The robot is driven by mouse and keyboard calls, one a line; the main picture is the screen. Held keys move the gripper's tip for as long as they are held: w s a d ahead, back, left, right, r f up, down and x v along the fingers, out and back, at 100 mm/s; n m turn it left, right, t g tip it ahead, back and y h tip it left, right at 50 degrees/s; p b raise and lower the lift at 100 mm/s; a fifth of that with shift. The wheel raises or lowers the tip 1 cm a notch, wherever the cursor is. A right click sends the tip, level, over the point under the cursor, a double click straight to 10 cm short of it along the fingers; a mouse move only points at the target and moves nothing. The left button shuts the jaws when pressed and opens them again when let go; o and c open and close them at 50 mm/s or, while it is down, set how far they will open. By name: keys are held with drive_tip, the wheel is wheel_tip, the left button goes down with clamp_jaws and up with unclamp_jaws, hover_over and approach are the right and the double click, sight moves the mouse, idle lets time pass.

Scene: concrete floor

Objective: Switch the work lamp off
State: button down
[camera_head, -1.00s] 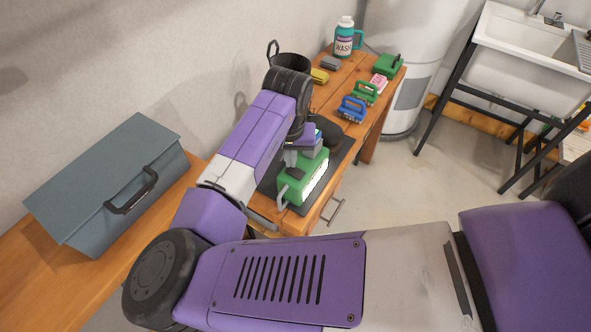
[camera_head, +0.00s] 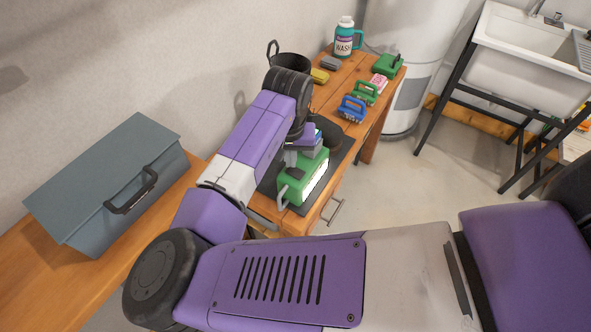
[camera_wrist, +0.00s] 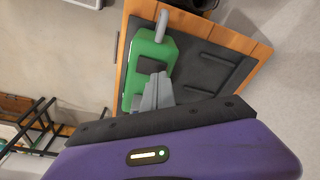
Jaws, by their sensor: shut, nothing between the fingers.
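The work lamp (camera_head: 304,181) is a green box with a grey handle and a bright white front panel. It stands on the near end of a dark mat on the wooden bench. A dark square patch on its top shows in the wrist view (camera_wrist: 152,67); I cannot tell whether it is the switch. My gripper (camera_wrist: 158,80) is shut and empty, with its grey fingertips at the edge of this patch. I cannot tell whether they touch it. In the head view my gripper (camera_head: 291,158) is over the lamp's top, partly hidden by my wrist.
On the bench (camera_head: 333,100) stand a blue-handled item (camera_head: 351,109), green-handled items (camera_head: 365,93), a teal wash jug (camera_head: 344,38) and a dark bucket (camera_head: 289,66). A grey toolbox (camera_head: 108,185) stands left of my arm. The floor (camera_head: 400,180) to the right is clear.

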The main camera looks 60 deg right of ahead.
sight(291, 170)
drive_tip(key=shift+f+b, duration=0.45)
drive_tip(key=shift+f, duration=0.35)
idle(0.4)
wheel_tip(291, 170, up, 7)
drive_tip(key=p, duration=0.6)
drive_tip(key=shift+p, duration=0.3)
idle(0.5)
